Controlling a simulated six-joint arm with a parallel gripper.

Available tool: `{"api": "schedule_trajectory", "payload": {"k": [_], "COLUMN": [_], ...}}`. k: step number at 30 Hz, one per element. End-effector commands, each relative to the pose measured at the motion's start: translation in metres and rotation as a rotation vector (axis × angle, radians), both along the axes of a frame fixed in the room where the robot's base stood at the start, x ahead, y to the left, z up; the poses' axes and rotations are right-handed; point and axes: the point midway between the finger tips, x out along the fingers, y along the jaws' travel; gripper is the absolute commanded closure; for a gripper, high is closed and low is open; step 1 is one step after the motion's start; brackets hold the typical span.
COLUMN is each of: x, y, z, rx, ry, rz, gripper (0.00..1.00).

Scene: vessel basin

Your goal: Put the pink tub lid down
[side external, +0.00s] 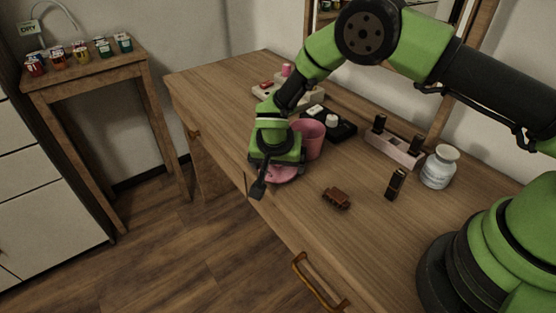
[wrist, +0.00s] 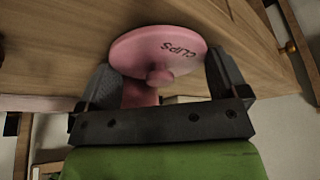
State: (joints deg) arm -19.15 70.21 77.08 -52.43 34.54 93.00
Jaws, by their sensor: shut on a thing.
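The pink tub lid (wrist: 145,48) is round, with a knob and the word "CLIPS" on its top. My gripper (wrist: 163,75) is shut on it, with one dark finger at each side of the lid. In the side view the lid (side external: 283,175) shows just below my gripper (side external: 272,178), close to the front edge of the desk. I cannot tell whether it touches the desk. The pink tub (side external: 313,140) stands upright right behind my gripper, partly hidden by it.
On the desk (side external: 225,90) are a brown block-like object (side external: 337,198), a dark upright piece (side external: 396,184), a white jar (side external: 440,167), a pale pink holder (side external: 392,148) and a black tray (side external: 343,131).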

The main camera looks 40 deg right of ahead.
Motion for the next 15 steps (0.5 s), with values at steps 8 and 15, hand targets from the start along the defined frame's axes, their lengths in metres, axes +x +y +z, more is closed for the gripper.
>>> {"api": "schedule_trajectory", "payload": {"k": [8, 15], "x": [0.0, 0.0], "y": [0.0, 0.0], "z": [-0.001, -0.01], "rx": [0.0, 0.002], "ry": [0.0, -0.001], "rz": [0.0, 0.0], "gripper": [0.31, 0.31]}}
